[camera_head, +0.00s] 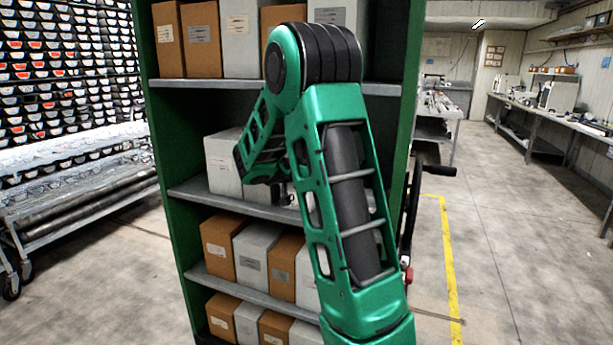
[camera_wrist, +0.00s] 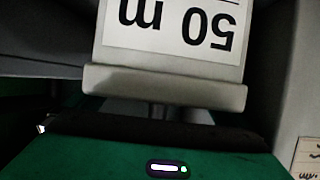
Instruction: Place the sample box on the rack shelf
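A grey-white sample box with a white label reading "50 m" upside down (camera_wrist: 180,22) fills the top middle of the wrist view. A pale grey bar or lip (camera_wrist: 165,90) runs along its near edge. My gripper's green body with a small light (camera_wrist: 165,168) is at the bottom, close to this lip. The fingers are mostly hidden behind the lip, so I cannot tell whether they grip the box. In the head view my green arm reaches into the middle bay of the green rack (camera_head: 172,215), and it largely hides my gripper and this box.
A pale box (camera_head: 222,165) stands at the left of the middle shelf (camera_head: 195,195). Brown and white boxes (camera_head: 218,248) fill the lower shelves, and others (camera_head: 200,40) fill the upper shelf. In the wrist view a pale box with a label (camera_wrist: 305,110) is close at the right.

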